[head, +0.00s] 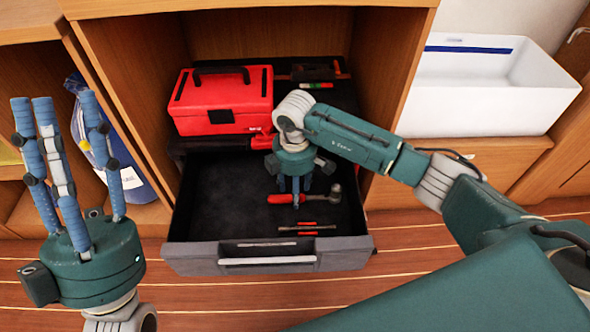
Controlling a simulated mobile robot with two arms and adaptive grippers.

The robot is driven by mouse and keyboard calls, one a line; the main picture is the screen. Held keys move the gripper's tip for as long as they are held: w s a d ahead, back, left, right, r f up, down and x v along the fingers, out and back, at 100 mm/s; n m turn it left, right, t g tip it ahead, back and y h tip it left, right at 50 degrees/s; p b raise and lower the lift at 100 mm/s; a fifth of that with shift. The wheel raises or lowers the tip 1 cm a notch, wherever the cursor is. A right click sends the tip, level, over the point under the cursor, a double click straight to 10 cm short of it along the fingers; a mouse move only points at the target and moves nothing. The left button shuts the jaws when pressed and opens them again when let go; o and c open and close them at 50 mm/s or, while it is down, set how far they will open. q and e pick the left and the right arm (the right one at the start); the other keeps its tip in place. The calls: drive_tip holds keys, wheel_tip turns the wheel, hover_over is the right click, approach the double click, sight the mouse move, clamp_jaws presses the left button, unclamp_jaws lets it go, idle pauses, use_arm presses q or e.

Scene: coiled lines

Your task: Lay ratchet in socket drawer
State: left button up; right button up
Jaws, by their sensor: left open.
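The open drawer (225,205) is dark grey inside and stands pulled out below the red toolbox. A tool with a red handle and a grey metal head, which looks like the ratchet (325,197), is inside the drawer, right of its middle. My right gripper (296,203) points down into the drawer with its fingertips at the tool's handle. They hide part of it, and I cannot tell whether they grip it. My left gripper (66,110) is at the far left, fingers up, open and empty, away from the drawer.
A red toolbox (222,118) stands on the dark surface behind the drawer, with small tools beside it. Slim red-and-dark tools (306,228) lie near the drawer's front. A white bin (490,85) stands on the right. A blue bag or container (120,165) stands in the left cubby.

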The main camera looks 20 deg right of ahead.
wheel_tip(320, 180, up, 5)
drive_tip(key=shift+r+p, duration=0.2)
drive_tip(key=shift+p, duration=0.75)
use_arm(q)
drive_tip(key=w+f+g+y+p, duration=0.1)
drive_tip(key=w+f+g+y, duration=0.1)
drive_tip(key=w+f+g, duration=0.3)
drive_tip(key=w+f+g+y, duration=0.1)
drive_tip(key=w+f+g, duration=0.4)
drive_tip(key=f, duration=0.7)
drive_tip(key=shift+w+d+f+y+p, duration=0.3)
drive_tip(key=shift+f+y+p, duration=0.05)
drive_tip(key=shift+y+p, duration=0.05)
use_arm(e)
drive_tip(key=shift+r, duration=2.8)
